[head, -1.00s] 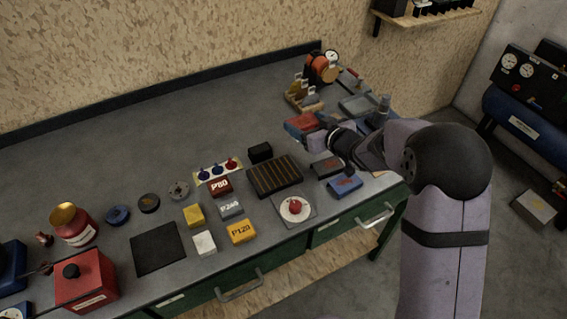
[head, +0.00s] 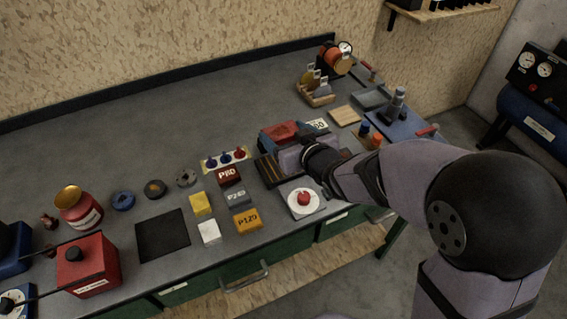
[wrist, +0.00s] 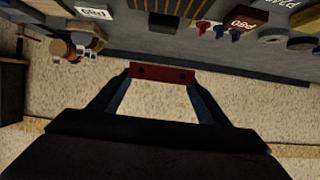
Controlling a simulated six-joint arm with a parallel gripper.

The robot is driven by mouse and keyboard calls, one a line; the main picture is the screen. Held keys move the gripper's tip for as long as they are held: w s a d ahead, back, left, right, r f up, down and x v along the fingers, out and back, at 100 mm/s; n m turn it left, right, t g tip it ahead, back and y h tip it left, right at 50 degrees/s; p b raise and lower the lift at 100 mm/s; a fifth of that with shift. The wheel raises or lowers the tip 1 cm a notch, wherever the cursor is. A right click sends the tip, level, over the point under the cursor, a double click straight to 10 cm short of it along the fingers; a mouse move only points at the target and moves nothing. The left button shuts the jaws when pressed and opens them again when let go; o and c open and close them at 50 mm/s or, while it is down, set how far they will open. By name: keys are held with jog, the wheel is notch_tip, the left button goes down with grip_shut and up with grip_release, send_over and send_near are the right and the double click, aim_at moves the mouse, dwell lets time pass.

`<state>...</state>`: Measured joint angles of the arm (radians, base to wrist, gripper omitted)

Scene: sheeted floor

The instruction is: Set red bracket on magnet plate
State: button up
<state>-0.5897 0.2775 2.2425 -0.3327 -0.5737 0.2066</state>
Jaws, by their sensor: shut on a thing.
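My gripper (head: 285,137) is shut on the red bracket (head: 282,130), held in the air above the workbench near the black slotted tray (head: 268,172). In the wrist view the bracket (wrist: 160,75) is a dark red bar with two dark holes, spanning between the fingertips (wrist: 161,77). A flat black square plate (head: 162,236) lies on the front of the bench, well left of my gripper; it may be the magnet plate, but I cannot tell for sure. My forearm hides part of the slotted tray and the bench to its right.
Between gripper and black plate stand a red P80 block (head: 229,176), a grey block (head: 238,196), a yellow P120 block (head: 247,220), a yellow block (head: 200,204) and a white block (head: 209,232).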

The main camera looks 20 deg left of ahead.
jog(key=shift+w+d+f, duration=0.1)
jog(key=shift+w+d, duration=0.05)
jog(key=shift+d, duration=0.15)
jog(key=shift+f+p, duration=0.35)
jog(key=shift+f, duration=4.65)
jog(key=shift+f+b, duration=0.25)
jog(key=shift+b, duration=0.05)
jog(key=o, duration=1.2)
jog(key=shift+o, duration=0.2)
jog(key=shift+r, duration=0.2)
jog(key=shift+d+r+p, duration=0.1)
jog(key=shift+r+p, duration=0.05)
jog(key=shift+p, duration=0.25)
jog(key=p+v, duration=0.3)
jog(key=v, duration=0.6)
jog(key=shift+r+p, duration=0.15)
jog(key=shift+p, duration=0.95)
